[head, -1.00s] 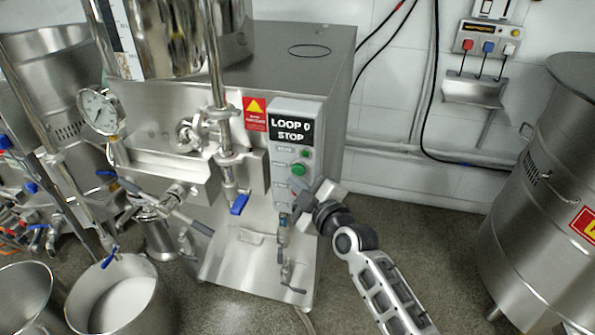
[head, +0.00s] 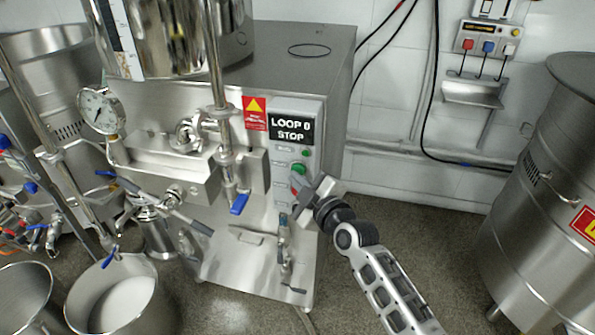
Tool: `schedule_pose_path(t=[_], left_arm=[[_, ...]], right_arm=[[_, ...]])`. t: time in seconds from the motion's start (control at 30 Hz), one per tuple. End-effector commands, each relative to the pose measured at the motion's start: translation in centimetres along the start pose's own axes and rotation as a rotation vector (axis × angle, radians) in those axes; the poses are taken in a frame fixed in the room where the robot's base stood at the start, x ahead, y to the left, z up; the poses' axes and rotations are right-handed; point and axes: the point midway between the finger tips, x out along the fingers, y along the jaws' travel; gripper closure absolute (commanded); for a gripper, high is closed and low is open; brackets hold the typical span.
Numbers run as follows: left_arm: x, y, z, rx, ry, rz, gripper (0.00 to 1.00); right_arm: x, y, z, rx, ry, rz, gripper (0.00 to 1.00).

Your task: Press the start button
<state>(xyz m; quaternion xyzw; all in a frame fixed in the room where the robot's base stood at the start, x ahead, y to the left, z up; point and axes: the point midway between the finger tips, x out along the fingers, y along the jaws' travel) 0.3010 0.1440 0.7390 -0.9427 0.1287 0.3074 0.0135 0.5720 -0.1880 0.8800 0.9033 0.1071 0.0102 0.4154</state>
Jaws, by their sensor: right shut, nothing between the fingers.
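The green start button (head: 298,169) sits on the grey control panel (head: 283,160) at the front right of the mill, below a smaller green lamp (head: 305,153). The display (head: 291,129) above reads "LOOP 0 STOP". My right gripper (head: 297,184) is shut and empty. Its tips are just below the green button, close to the panel; I cannot tell if they touch it. A bit of red shows beside the fingertips, and the gripper hides the lower right of the panel. My left gripper is not in view.
A blue-handled valve (head: 239,204) hangs left of the panel. A steel tank (head: 540,200) stands at the right. A bucket of white liquid (head: 121,303) stands at the front left. The floor (head: 420,215) between mill and tank is clear.

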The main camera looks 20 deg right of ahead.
Motion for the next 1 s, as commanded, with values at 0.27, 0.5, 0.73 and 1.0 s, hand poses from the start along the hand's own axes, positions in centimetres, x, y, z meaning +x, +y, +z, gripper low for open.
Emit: schedule_pose_path(t=[0.27, 0.5, 0.73, 1.0], left_arm=[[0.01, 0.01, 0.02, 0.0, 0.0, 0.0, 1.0], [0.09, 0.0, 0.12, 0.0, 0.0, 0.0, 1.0], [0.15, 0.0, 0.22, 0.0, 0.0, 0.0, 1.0], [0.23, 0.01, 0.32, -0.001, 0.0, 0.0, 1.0]], right_arm=[[0.02, 0.0, 0.03, 0.0, 0.0, 0.0, 1.0], [0.2, 0.11, 0.17, 0.0, 0.0, 0.0, 1.0], [0.4, 0.25, 0.32, -0.001, 0.0, -0.001, 1.0], [0.64, 0.46, 0.5, -0.001, 0.0, 0.0, 1.0]])
